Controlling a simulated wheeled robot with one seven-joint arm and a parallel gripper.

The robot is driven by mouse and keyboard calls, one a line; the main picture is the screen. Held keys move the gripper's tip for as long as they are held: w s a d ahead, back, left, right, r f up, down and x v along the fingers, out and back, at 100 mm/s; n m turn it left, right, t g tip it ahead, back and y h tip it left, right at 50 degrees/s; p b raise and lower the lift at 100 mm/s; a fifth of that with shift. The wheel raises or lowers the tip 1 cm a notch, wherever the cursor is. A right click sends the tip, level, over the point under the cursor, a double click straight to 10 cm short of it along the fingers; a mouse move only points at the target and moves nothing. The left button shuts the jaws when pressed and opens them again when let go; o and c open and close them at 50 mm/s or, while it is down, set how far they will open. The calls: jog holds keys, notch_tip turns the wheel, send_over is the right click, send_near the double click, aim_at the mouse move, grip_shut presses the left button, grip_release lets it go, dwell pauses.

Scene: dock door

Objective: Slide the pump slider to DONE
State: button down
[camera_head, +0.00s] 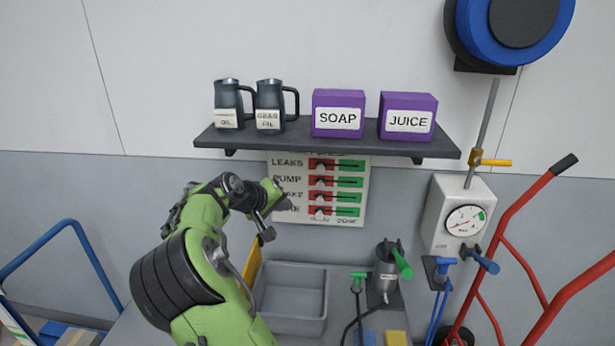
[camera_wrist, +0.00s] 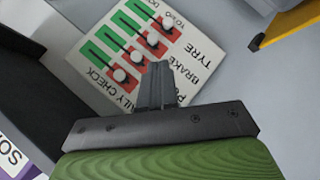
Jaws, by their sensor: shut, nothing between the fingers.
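The check board (camera_head: 360,216) hangs on the wall under the shelf, with rows for leaks, pump, brake and tyre. Each row has a red left part, a green right part over DONE, and a pale knob. The pump slider knob (camera_head: 320,181) is on the red part; in the wrist view the pump knob (camera_wrist: 136,57) is just left of my fingertips. The other knobs are also on red. My gripper (camera_head: 285,205) is shut and empty at the board's left side, covering parts of the lower labels. In the wrist view my gripper (camera_wrist: 158,66) hides most of the pump label. I cannot tell whether it touches the board.
A dark shelf (camera_head: 300,141) juts out just above the board, holding two oil jugs and purple SOAP (camera_head: 338,113) and JUICE (camera_head: 407,115) boxes. A grey bin (camera_head: 290,290) stands below. A green-handled pump (camera_head: 386,270) and a gauge box (camera_head: 460,215) are at the right.

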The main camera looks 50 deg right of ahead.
jog(key=w+r+h, duration=0.1)
jog(key=w+r+n+h, duration=0.1)
jog(key=w, duration=0.1)
jog(key=w+d+r+h+p, duration=0.1)
jog(key=w, duration=0.1)
jog(key=shift+r+n, duration=0.1)
jog(key=shift+n, duration=0.2)
jog(key=p, duration=0.2)
send_near(320, 184)
jog(key=w+d, duration=0.3)
jog(key=w, duration=0.2)
jog(key=shift+s+d+f, duration=1.3)
